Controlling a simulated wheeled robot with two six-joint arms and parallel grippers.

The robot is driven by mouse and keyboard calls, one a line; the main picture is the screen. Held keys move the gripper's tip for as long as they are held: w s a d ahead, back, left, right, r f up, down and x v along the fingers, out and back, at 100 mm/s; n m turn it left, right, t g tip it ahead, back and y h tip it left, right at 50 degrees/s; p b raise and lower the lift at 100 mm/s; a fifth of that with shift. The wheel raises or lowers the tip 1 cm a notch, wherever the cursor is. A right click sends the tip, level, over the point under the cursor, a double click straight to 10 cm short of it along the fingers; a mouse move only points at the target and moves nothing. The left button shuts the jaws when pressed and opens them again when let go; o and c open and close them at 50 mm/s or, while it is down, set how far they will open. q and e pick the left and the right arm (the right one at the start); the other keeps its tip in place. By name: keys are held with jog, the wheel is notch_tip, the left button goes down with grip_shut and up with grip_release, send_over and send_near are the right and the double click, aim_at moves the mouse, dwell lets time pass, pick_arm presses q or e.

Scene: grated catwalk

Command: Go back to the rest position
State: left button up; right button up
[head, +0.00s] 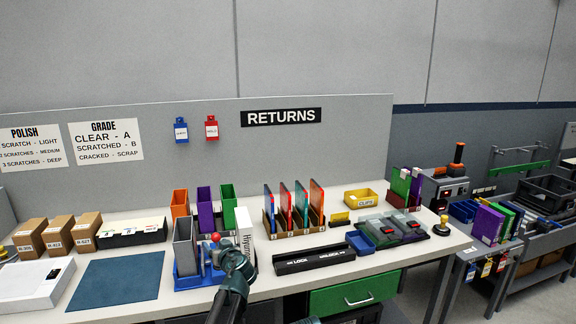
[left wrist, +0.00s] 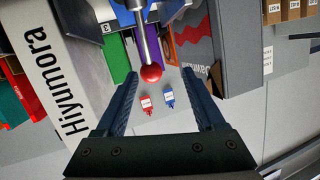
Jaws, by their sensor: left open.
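My left gripper (head: 238,259) is low at the middle of the workbench in the head view, in front of a small device with a red ball (head: 215,237) on a lever. In the left wrist view the open fingers (left wrist: 165,105) stand apart with the red ball (left wrist: 151,73) showing between them; whether they touch it I cannot tell. A white box marked Hiyumora (head: 246,238) stands just right of the gripper and also shows in the left wrist view (left wrist: 62,88).
A blue mat (head: 117,280) lies bare at left.

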pick_arm(q)
jog(key=shift+s+d+f+n+t+y+b, duration=0.2)
jog(key=shift+s+t+b, duration=0.25)
jog(key=shift+b, duration=0.5)
jog(key=shift+s+d+f+n+t+y+b, duration=0.1)
jog(key=shift+s+f+t+y+b, duration=0.3)
jog(key=shift+b, duration=0.5)
jog(key=shift+s+r+t+b, duration=0.2)
jog(key=shift+t+b, duration=0.05)
jog(key=shift+b, duration=0.4)
jog(key=shift+s, duration=0.1)
